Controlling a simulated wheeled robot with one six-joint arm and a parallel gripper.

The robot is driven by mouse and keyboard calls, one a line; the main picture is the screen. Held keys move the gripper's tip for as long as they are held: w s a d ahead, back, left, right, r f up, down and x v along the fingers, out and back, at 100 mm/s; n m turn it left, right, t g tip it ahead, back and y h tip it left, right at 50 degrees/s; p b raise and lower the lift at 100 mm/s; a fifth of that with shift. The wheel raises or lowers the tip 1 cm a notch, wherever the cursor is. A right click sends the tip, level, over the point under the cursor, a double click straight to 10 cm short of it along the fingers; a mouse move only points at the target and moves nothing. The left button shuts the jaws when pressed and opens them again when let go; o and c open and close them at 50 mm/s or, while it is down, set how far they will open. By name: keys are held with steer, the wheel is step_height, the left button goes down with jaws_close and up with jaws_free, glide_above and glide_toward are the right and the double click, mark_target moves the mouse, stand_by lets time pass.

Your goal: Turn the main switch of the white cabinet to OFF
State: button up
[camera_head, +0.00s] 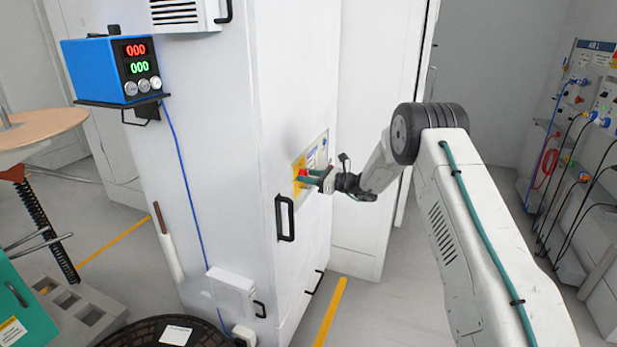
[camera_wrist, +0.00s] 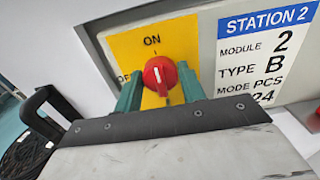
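The white cabinet (camera_head: 215,170) stands in the middle of the head view, with a panel on its right-hand face. In the wrist view, the main switch (camera_wrist: 160,74) is a round red knob on a yellow plate (camera_wrist: 187,40). Its white mark runs roughly upright, in line with the ON label (camera_wrist: 152,40). The OFF label at left is partly hidden by a finger. My gripper (camera_wrist: 160,84) is at the switch, with one teal finger on each side of the knob. The fingers look apart, and contact with the knob is not clear. My gripper also shows in the head view (camera_head: 312,177).
A black handle (camera_head: 285,218) sticks out of the cabinet below the panel, close to my gripper; it seems to show at left in the wrist view (camera_wrist: 38,110). A Station 2 label (camera_wrist: 265,50) is right of the switch. A blue power supply (camera_head: 110,68) hangs on the cabinet's left.

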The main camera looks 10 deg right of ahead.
steer(key=c, duration=0.4)
steer(key=shift+c, duration=0.2)
steer(key=shift+n, duration=0.4)
steer(key=n, duration=0.3)
steer(key=shift+n, duration=0.3)
steer(key=n, duration=0.3)
steer(key=shift+n, duration=0.3)
steer(key=n, duration=0.5)
steer(key=shift+s+f, duration=0.1)
steer(key=shift+n, duration=2.4)
steer(key=shift+f, duration=0.1)
